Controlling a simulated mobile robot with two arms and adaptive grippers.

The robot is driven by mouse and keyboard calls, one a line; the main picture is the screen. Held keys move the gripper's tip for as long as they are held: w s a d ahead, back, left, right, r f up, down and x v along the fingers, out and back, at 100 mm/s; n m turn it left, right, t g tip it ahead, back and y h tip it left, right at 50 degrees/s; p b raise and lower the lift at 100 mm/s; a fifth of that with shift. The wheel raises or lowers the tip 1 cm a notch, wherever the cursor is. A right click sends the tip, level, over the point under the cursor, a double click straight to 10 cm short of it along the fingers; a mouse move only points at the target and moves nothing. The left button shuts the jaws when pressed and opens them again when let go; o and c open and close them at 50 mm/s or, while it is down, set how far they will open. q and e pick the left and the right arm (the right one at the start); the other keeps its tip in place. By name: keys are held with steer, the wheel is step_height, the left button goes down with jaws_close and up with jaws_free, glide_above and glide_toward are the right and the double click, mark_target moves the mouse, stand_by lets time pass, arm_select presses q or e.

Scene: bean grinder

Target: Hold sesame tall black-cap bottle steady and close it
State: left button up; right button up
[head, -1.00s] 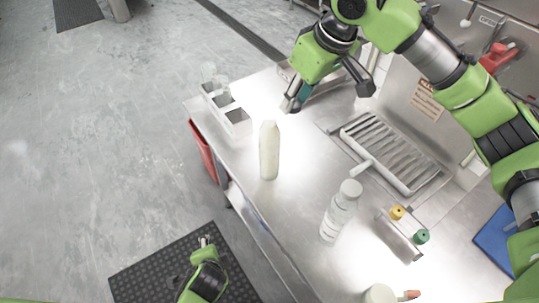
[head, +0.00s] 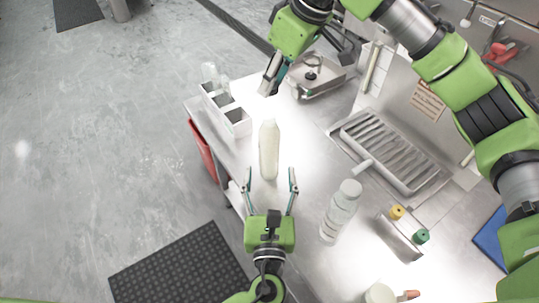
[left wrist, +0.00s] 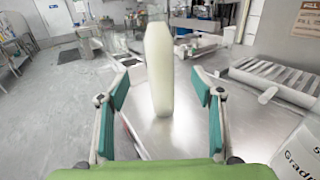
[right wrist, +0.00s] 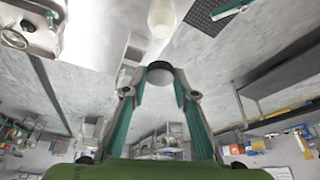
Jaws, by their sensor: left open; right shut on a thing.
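The sesame bottle (head: 268,150), tall and pale cream, stands upright on the steel counter with no black cap seen on its top. It also shows in the left wrist view (left wrist: 159,70), between and beyond the fingers. My left gripper (head: 270,178) is open, its fingers pointing at the bottle from the near side, apparently not touching it. My right gripper (head: 269,80) is above the counter, behind the bottle. In the right wrist view its fingers are shut on a round black cap (right wrist: 160,68), and a pale bottle shape (right wrist: 161,17) shows beyond.
A white compartment caddy (head: 237,121) stands left of the bottle at the counter edge. A clear labelled bottle (head: 340,210) stands to the right, near the drain grate (head: 385,150). A metal pan (head: 318,82) lies behind. Small yellow and green items (head: 398,212) sit at right.

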arm_select(q)
steer(key=w, duration=1.2)
steer(key=shift+c, duration=0.2)
jaws_close()
arm_select(e)
glide_above(269, 114)
steer(key=d, duration=0.1)
steer(key=shift+s+f, duration=0.2)
steer(key=shift+f, duration=1.05)
steer(key=shift+s+f, duration=0.15)
steer(key=shift+f, duration=1.05)
steer(key=shift+f, duration=0.9)
steer(key=shift+f, duration=0.55)
